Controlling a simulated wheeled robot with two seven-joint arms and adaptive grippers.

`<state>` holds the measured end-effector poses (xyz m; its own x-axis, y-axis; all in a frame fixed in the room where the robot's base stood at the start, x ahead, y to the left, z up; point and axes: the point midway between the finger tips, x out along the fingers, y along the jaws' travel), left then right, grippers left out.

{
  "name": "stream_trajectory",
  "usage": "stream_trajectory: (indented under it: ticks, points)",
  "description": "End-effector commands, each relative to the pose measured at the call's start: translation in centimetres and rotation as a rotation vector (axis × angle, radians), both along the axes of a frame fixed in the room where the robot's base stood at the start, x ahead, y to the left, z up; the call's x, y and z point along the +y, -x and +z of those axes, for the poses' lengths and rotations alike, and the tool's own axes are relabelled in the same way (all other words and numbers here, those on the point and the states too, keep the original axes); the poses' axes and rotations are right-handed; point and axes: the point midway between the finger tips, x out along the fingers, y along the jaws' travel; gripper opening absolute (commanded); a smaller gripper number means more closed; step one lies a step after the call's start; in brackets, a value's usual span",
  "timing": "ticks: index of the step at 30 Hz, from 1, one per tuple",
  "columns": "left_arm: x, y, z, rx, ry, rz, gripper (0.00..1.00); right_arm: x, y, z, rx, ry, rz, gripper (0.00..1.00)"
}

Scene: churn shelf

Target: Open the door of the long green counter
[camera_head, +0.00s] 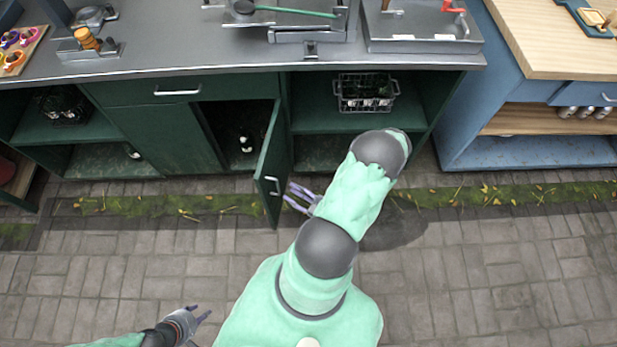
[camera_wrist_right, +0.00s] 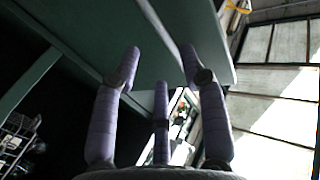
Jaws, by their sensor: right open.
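The long green counter (camera_head: 238,84) has one dark green door (camera_head: 275,150) swung out, standing roughly square to the front. Its handle (camera_head: 272,186) is on the face turned right. The compartment (camera_head: 225,128) left of the door is exposed, with a dark bottle (camera_head: 246,143) inside. My right gripper (camera_head: 300,195) is open, its purple fingers close to the handle side of the door. In the right wrist view, the open fingers (camera_wrist_right: 160,65) are in front of a green panel (camera_wrist_right: 165,35); contact cannot be told. My left gripper (camera_head: 202,313) is low at left, fingers spread and empty, away from the counter.
A bottle crate (camera_head: 366,92) sits in the open bay right of the door. A drawer (camera_head: 180,91) above is shut. A blue cabinet (camera_head: 480,120) stands to the right. The paved floor (camera_head: 120,270) is clear in front.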

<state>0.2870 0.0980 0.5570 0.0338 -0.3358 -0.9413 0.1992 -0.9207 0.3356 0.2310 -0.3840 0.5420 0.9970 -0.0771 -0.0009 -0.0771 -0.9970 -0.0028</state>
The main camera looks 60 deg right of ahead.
Motion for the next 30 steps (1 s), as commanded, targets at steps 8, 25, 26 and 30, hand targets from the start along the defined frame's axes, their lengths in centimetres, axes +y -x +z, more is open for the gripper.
stream_trajectory:
  ticks: [8, 25, 26, 30]
  points:
    - [0.0, 0.0, 0.0, 0.000, 0.000, 0.000, 0.40, 0.3, 4.4, 0.0, 0.001, 0.001, -0.005, 0.43]
    - [0.0, 0.0, 0.0, 0.000, 0.000, 0.000, 0.40, 0.5, 6.4, 0.0, 0.000, 0.000, 0.000, 0.43]
    - [0.0, 0.0, 0.0, 0.000, 0.000, 0.000, 0.40, 0.5, 6.4, 0.0, 0.000, 0.000, 0.000, 0.43]
    - [0.0, 0.0, 0.0, 0.000, 0.000, 0.000, 0.40, 0.5, 6.4, 0.0, 0.000, 0.000, 0.000, 0.43]
